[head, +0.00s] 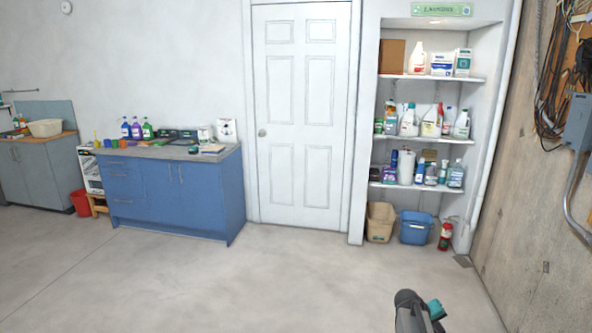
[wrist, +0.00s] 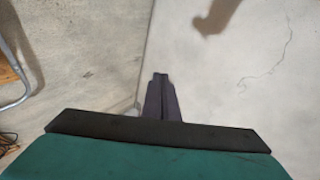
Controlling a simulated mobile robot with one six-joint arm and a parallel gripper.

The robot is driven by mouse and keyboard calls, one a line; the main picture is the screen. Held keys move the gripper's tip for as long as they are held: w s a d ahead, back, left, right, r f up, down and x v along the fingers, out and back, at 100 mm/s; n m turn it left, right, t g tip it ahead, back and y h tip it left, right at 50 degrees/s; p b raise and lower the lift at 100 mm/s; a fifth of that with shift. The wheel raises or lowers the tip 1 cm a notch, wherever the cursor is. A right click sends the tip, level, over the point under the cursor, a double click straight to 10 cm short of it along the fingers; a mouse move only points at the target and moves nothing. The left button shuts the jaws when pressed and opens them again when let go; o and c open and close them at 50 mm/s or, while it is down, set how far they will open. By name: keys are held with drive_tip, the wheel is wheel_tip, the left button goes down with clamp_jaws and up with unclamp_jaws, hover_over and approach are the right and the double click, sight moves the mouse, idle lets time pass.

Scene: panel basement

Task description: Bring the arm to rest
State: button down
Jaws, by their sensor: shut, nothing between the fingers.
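My gripper (wrist: 160,78) shows in the wrist view, with its dark fingers together and nothing between them. It points at bare concrete and touches nothing that I can see. In the head view only a grey and teal part of my arm shows at the bottom right; the gripper fingers do not show there.
A blue cabinet (head: 175,195) with bottles on top stands at the left. A white door (head: 300,115) is in the middle. Shelves (head: 430,138) of cleaning supplies stand right, above a blue bin (head: 416,230) and a fire extinguisher (head: 446,237). The floor (head: 240,285) in front is clear.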

drive_tip(key=s+a+f+n+g+y, duration=0.2)
drive_tip(key=s+a+f+g+y, duration=0.15)
drive_tip(key=s+a+f, duration=1.65)
drive_tip(key=s+a+f+g+y, duration=0.2)
drive_tip(key=s+a, duration=0.6)
drive_tip(key=s, duration=0.2)
drive_tip(key=s+a+f+m+g+y, duration=0.1)
drive_tip(key=s+a+f+g+y, duration=0.1)
drive_tip(key=s+a, duration=0.5)
drive_tip(key=s, duration=0.4)
drive_tip(key=shift+a+f+y, duration=0.35)
drive_tip(key=shift+a+f, duration=0.05)
drive_tip(key=shift+d+m, duration=0.1)
drive_tip(key=shift+m, duration=0.2)
